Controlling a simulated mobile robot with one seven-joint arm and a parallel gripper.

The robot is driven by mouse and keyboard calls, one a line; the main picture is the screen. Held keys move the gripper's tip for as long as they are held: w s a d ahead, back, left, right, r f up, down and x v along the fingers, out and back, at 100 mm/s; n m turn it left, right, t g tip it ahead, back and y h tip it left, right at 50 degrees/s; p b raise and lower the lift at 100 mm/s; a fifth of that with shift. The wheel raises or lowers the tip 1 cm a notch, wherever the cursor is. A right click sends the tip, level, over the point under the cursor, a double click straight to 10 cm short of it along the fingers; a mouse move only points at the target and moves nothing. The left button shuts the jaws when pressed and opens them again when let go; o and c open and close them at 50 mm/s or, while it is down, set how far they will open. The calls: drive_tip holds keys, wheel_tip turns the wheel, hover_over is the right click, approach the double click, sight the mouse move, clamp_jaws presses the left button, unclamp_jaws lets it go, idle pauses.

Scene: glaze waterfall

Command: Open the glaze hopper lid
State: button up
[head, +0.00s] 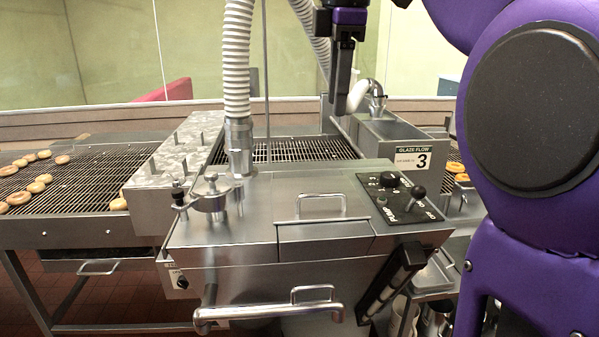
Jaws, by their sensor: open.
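The glaze hopper (215,255) is a stainless steel box in the centre foreground. Its lid (322,234) is a steel panel on the top, lying flat and closed. My gripper (339,92) hangs from the top of the view, above and behind the lid, well apart from the handle. Its dark fingers point down and are open, with nothing seen between them. They overlap in this view, so the gap is hard to see.
A ribbed white hose (237,70) rises left of the lid. A black pump control panel (402,198) with knobs sits to its right. A long front handle (268,313) crosses below. Wire conveyors with doughnuts (40,178) lie left and right. A glaze flow box (385,135) stands behind.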

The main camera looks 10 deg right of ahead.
sight(328, 196)
drive_tip(key=b+x, duration=0.5)
drive_tip(key=x, duration=1.2)
drive_tip(key=shift+s+f, duration=0.1)
drive_tip(key=shift+f, duration=0.2)
drive_tip(key=shift+c, duration=0.3)
clamp_jaws()
idle(0.3)
